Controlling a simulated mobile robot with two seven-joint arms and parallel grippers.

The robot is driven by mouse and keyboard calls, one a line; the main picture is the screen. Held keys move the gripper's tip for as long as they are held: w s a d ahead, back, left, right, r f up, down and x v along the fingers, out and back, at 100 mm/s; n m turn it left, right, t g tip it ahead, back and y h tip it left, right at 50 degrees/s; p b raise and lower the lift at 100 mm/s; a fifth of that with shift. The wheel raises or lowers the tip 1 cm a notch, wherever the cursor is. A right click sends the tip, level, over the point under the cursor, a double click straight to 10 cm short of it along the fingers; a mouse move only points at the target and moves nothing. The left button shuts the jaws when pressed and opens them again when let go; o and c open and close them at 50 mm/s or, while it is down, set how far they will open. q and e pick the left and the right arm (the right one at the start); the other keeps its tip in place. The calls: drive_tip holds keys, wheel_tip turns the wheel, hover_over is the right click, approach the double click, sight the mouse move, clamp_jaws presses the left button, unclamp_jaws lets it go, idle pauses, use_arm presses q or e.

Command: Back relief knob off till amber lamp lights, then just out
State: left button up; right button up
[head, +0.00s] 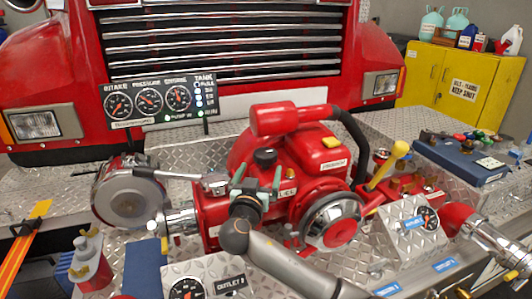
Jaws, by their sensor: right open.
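My right gripper (257,176) reaches in over the red pump (318,158), its two greenish fingers apart and pointing away from me. The fingers stand in front of the pump body, beside a partly hidden white label (286,192) that may be the relief one. I cannot make out the relief knob; the gripper may hide it. A black round cap (265,157) sits just beyond the fingertips. The gauge panel (160,101) behind shows blue and green lamps; I cannot pick out an amber lamp on it. My left gripper is not in view.
A chrome-lidded cylinder (130,193) stands left of the pump. A yellow-knobbed lever (390,160) rises at the right, next to a black hose (352,140). Outlet gauges (187,289) stand in front. A blue case (458,159) lies on the right of the treadplate deck.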

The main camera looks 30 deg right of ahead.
sight(266, 156)
drive_tip(key=p+x, duration=0.1)
drive_tip(key=x, duration=0.7)
drive_tip(key=shift+w+d, duration=0.2)
drive_tip(key=shift+d, duration=0.05)
drive_tip(key=c, duration=1.2)
drive_tip(key=shift+o, duration=0.2)
drive_tip(key=shift+s+f+n+t+y+b, duration=0.1)
drive_tip(key=shift+f+n+t+y+b, duration=0.2)
drive_tip(key=shift+n+t+y+b, duration=0.35)
drive_tip(key=shift+d+n+t+y, duration=0.1)
drive_tip(key=shift+n+t+y, duration=0.15)
drive_tip(key=shift+y, duration=0.2)
drive_tip(key=shift+r+n+t+y+b, duration=0.2)
drive_tip(key=shift+n+t+y, duration=0.2)
drive_tip(key=shift+y, duration=0.2)
drive_tip(key=shift+r+n+t+y+b, duration=0.15)
drive_tip(key=shift+n+t+y, duration=0.15)
drive_tip(key=shift+n+y, duration=0.25)
drive_tip(key=shift+f, duration=0.1)
drive_tip(key=o, duration=1.2)
drive_tip(key=shift+c, duration=0.2)
